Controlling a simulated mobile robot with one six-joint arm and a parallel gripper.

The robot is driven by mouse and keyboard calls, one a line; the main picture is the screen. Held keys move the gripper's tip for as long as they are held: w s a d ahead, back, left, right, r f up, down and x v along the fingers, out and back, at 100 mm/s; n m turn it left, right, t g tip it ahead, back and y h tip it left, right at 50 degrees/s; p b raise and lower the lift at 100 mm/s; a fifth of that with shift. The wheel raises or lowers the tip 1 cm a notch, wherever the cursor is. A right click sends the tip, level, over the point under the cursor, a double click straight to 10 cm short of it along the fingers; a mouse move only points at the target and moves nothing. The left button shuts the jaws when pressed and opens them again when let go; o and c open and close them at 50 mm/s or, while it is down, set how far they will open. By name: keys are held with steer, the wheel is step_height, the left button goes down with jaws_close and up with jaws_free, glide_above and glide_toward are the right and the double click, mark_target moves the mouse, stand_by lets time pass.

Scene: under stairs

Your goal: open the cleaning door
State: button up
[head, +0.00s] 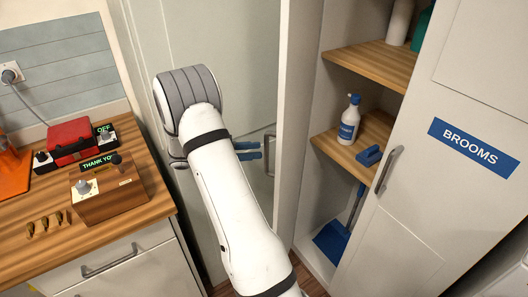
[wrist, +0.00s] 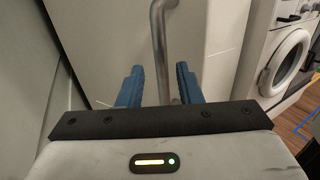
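A pale cabinet door panel (head: 296,110) stands left of the open shelves, swung out from them. No label shows on it. Its upright metal handle (head: 270,155) is on the side facing my gripper (head: 250,150). In the wrist view the handle (wrist: 163,40) is a bent silver bar, running down between the two blue fingers. My gripper (wrist: 159,85) is open, with a gap on each side of the bar. I cannot tell how deep the bar sits between the fingers. A door marked BROOMS (head: 473,147) with its own handle (head: 388,170) is at the right.
Wooden shelves (head: 372,63) hold a spray bottle (head: 349,120) and a blue brush (head: 369,155); a blue dustpan (head: 331,241) is below. A wooden counter (head: 150,205) with several small items is at the left. A washing machine (wrist: 288,62) shows in the wrist view.

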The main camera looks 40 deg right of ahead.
steer(key=shift+v, duration=1.8)
steer(key=shift+c, duration=0.3)
